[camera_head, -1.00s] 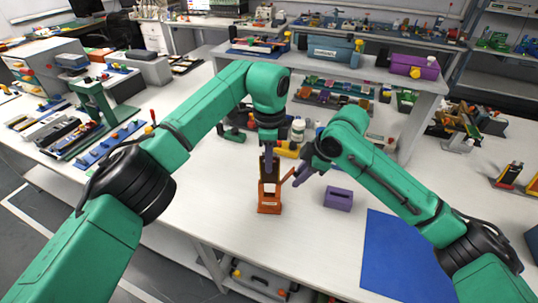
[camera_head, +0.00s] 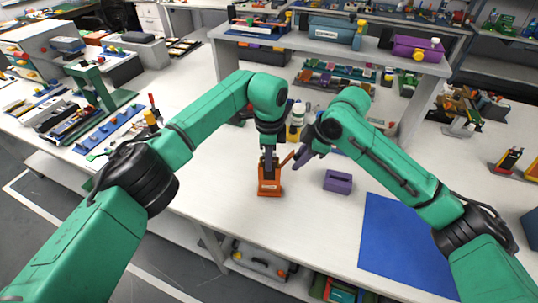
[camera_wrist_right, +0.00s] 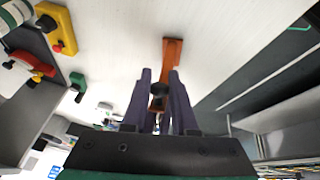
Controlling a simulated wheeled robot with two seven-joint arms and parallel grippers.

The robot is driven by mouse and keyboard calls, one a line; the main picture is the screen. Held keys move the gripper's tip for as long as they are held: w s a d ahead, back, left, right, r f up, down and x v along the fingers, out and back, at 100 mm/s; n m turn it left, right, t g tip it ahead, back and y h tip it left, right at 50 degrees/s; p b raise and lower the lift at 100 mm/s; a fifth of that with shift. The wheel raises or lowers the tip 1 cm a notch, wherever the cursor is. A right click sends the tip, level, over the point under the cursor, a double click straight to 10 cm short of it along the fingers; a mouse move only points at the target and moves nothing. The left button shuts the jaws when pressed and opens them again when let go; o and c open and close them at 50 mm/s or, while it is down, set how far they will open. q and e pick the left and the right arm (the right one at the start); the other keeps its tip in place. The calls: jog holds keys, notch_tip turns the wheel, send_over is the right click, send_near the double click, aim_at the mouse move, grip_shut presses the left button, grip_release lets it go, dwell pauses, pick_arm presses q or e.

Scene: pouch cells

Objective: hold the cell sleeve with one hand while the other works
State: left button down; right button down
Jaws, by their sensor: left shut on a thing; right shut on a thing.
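The orange cell sleeve (camera_head: 270,187) stands upright on the white table. An orange handle (camera_head: 287,160) sticks out from its upper right side. My left gripper (camera_head: 269,164) is directly above the sleeve, shut on a dark, thin piece that looks like the cell. The piece is mostly hidden by the fingers and the sleeve, so its depth cannot be told. My right gripper (camera_head: 297,158) is shut on the handle. The right wrist view shows the orange-brown handle (camera_wrist_right: 172,52) between its two dark fingers (camera_wrist_right: 158,88), with a dark round part near the tips.
A purple slotted block (camera_head: 338,181) stands to the right of the sleeve. A blue mat (camera_head: 405,240) covers the front right. A shelf (camera_head: 330,55) loaded with parts stands at the back. The table left of the sleeve is clear.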

aim_at(268, 180)
pick_arm(q)
jog(key=shift+f, duration=2.35)
jog(key=shift+s+f, duration=0.1)
jog(key=shift+f, duration=0.15)
jog(key=shift+f, duration=0.1)
jog(key=c, duration=0.9)
grip_release()
jog(key=shift+s+a, duration=0.1)
jog(key=shift+s, duration=0.05)
jog(key=shift+o, duration=0.2)
notch_tip(268, 180, up, 13)
jog(key=shift+d+f, duration=0.2)
jog(key=shift+s, duration=0.1)
